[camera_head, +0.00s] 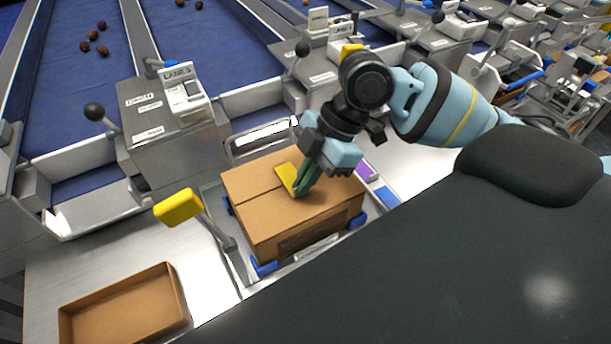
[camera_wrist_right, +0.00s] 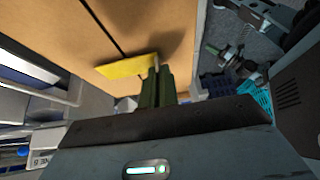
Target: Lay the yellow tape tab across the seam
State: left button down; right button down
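A closed cardboard box (camera_head: 285,225) stands in a holder with blue corners; a dark seam runs along its top. My right gripper (camera_head: 303,186) is over the box top, its green fingers pointing down. In the right wrist view the fingers (camera_wrist_right: 158,86) are close together on one end of the yellow tape tab (camera_wrist_right: 125,66). The tab (camera_head: 286,178) spans the line of the seam, which runs up to its edge in the wrist view. I cannot tell whether the tab touches the cardboard. My left gripper is not in view.
A yellow-ended lever (camera_head: 178,207) rises at the box's left. An open, empty cardboard tray (camera_head: 122,308) lies at the lower left. The Lane 5 unit (camera_head: 172,122) stands behind, beside blue belts (camera_head: 95,65) with several dates. Bare metal counter lies left of the box.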

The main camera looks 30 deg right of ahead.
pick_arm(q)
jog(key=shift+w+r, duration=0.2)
pick_arm(e)
jog(key=shift+f, duration=0.15)
dwell(0.3)
jog(key=c, duration=1.6)
grip_release()
jog(key=shift+c, duration=0.6)
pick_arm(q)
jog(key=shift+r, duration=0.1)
